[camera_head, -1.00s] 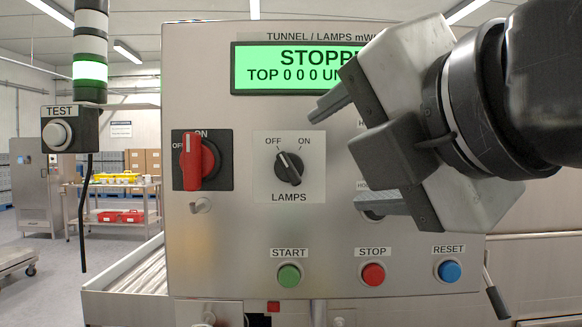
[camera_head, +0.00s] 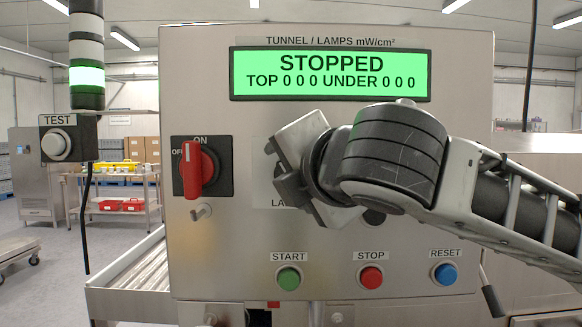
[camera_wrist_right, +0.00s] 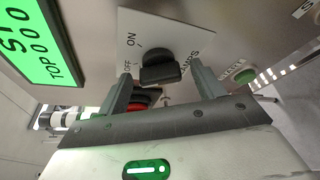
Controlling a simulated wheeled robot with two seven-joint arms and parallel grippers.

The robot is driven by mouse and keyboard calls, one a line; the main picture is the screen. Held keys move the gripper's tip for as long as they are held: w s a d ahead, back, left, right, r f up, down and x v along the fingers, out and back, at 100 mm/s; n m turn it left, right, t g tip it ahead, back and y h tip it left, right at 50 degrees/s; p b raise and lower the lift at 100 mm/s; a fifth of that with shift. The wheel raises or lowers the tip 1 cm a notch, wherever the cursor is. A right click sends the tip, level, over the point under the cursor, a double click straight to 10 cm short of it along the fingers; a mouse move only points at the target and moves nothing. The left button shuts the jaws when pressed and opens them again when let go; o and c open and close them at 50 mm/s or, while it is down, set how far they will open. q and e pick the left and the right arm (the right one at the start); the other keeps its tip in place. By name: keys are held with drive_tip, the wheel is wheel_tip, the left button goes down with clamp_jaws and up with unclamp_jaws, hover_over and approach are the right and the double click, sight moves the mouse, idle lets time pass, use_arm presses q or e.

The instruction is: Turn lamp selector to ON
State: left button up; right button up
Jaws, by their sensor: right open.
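The lamp selector is a black rotary knob on a white plate marked OFF, ON and LAMPS. In the right wrist view the knob (camera_wrist_right: 158,66) sits between the two fingers of my right gripper (camera_wrist_right: 161,72), with the fingers apart on either side. I cannot tell whether they touch it. In the head view my right gripper (camera_head: 288,180) is in front of the plate and hides the knob and most of its lettering. Which mark the knob points at is unclear now. My left gripper is not in view.
A red rotary switch (camera_head: 195,168) is just left of the gripper. START (camera_head: 289,277), STOP (camera_head: 371,276) and RESET (camera_head: 445,272) buttons lie below. The green display (camera_head: 330,73) reads STOPPED. A TEST button box (camera_head: 68,139) stands at left.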

drive_tip(key=shift+w+a+f, duration=0.15)
drive_tip(key=shift+w, duration=0.2)
drive_tip(key=c, duration=1)
